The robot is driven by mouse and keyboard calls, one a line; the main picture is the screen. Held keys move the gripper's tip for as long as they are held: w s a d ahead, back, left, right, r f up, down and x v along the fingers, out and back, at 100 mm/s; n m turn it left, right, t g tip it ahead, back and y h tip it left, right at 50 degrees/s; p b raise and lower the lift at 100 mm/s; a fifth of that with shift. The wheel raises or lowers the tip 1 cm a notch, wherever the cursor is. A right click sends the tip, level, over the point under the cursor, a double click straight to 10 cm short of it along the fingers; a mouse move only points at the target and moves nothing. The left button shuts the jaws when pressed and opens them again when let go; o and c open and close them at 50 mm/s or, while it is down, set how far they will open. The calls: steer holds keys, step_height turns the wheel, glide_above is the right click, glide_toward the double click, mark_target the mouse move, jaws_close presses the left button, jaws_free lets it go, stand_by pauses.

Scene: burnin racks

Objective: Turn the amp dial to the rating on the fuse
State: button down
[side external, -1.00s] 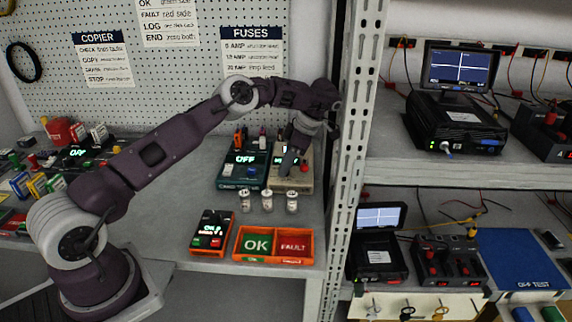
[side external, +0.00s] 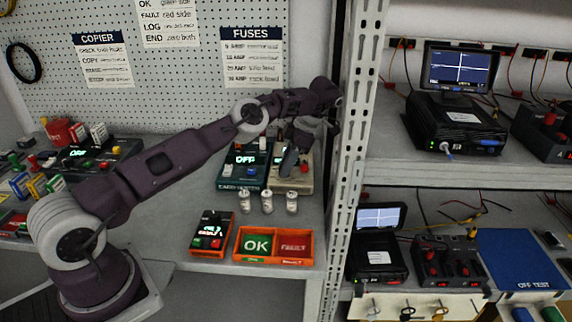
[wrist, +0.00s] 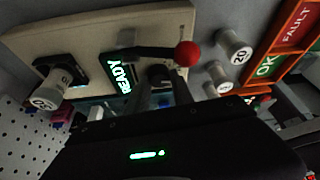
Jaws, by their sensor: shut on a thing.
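The beige fuse tester (side external: 307,176) stands at the back right of the bench. In the wrist view its panel (wrist: 150,30) shows a lit green READY display (wrist: 117,73) and a black lever with a red ball (wrist: 187,53). My gripper (wrist: 162,92) is shut on a dark dial (wrist: 159,75) on this panel; the fingers mostly hide the dial and its marks. In the side view my gripper (side external: 289,162) covers part of the tester. A fuse (wrist: 48,97) sits in a dark holder at the panel's left; its end number is too unclear to read.
Several loose fuses stand before the testers, among them one (side external: 267,201) in the middle; one end (wrist: 239,56) reads 20. An orange OK/FAULT tray (side external: 274,260) lies in front. A teal device (side external: 240,180) reading OFF adjoins the tester. A metal rack post (side external: 346,170) stands close on the right.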

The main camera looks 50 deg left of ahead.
steer(key=c, duration=1.1)
jaws_free()
steer(key=m+t+y, duration=0.1)
steer(key=m, duration=0.3)
steer(key=shift+s+r, duration=0.1)
steer(key=m+t, duration=0.1)
steer(key=m, duration=0.1)
steer(key=m+t, duration=0.1)
steer(key=m, duration=0.2)
steer(key=shift+s+m+y, duration=0.2)
steer(key=shift+m+y, duration=0.1)
steer(key=shift+y, duration=0.1)
steer(key=w+d+r+t, duration=0.1)
steer(key=w+r+t, duration=0.1)
steer(key=r, duration=0.9)
steer(key=w+d+r+t, duration=0.1)
steer(key=r+t, duration=0.3)
steer(key=r, duration=0.7)
steer(key=w+d+r+t, duration=0.2)
steer(key=w+r+t, duration=0.2)
steer(key=r, duration=0.7)
steer(key=shift+r, duration=0.35)
